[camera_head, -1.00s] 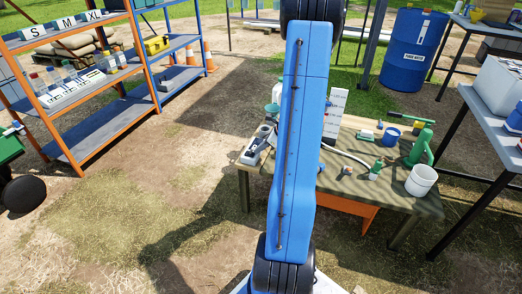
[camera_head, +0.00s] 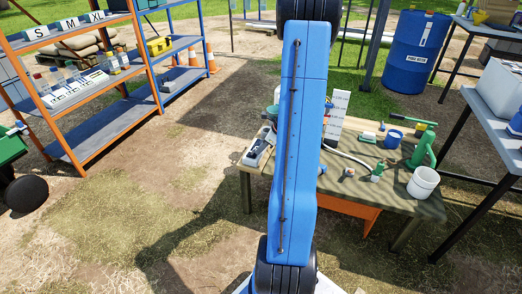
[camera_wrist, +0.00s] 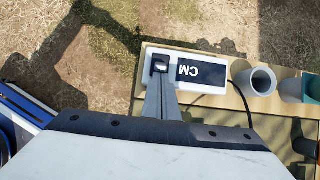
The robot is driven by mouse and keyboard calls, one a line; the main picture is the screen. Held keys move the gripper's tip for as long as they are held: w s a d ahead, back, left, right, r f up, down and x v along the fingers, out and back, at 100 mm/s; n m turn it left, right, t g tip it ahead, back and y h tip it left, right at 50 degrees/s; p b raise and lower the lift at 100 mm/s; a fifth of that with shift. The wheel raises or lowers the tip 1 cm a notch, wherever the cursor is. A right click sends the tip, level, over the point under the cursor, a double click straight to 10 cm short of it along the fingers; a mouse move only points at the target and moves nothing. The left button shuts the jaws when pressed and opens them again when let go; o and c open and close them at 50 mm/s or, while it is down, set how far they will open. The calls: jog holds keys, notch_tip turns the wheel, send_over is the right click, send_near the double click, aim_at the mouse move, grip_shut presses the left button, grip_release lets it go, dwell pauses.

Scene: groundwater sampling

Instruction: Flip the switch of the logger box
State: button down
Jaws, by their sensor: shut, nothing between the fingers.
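The logger box appears to be the white box (camera_wrist: 215,87) with a dark panel marked "CM" in the wrist view. A black switch frame with a light rocker (camera_wrist: 160,64) sits at its left end. My gripper (camera_wrist: 161,80) is shut and empty, its fingertips right at the near side of the switch. I cannot tell whether they touch it, and they hide part of the box's left end. In the head view the box (camera_head: 257,148) shows at the table's left end, beside my blue arm, which hides my gripper there.
The box stands on a wooden table (camera_head: 400,203). A grey cup (camera_wrist: 258,82) and a teal container (camera_wrist: 292,90) stand right of it, with a dark cable between. Ground left of the table is clear.

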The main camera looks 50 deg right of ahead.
aim_at(255, 149)
jog(key=shift+w+r, duration=0.1)
jog(key=shift+w+a+r+g+h, duration=0.2)
jog(key=shift+w+g+h, duration=0.15)
jog(key=shift+g, duration=0.35)
jog(key=shift+w+a+r+g+h, duration=0.1)
jog(key=shift+w+r+g+h, duration=0.2)
jog(key=shift+g, duration=0.4)
jog(key=shift+w+a+r+g+h, duration=0.15)
jog(key=shift+w+g+h, duration=0.25)
jog(key=shift+g, duration=0.3)
jog(key=shift+r, duration=0.2)
jog(key=shift+r, duration=0.6)
notch_tip(255, 149, up, 12)
jog(key=s, duration=0.1)
jog(key=shift+s+d+f, duration=0.25)
jog(key=shift+s+d, duration=0.15)
jog(key=shift+a, duration=0.1)
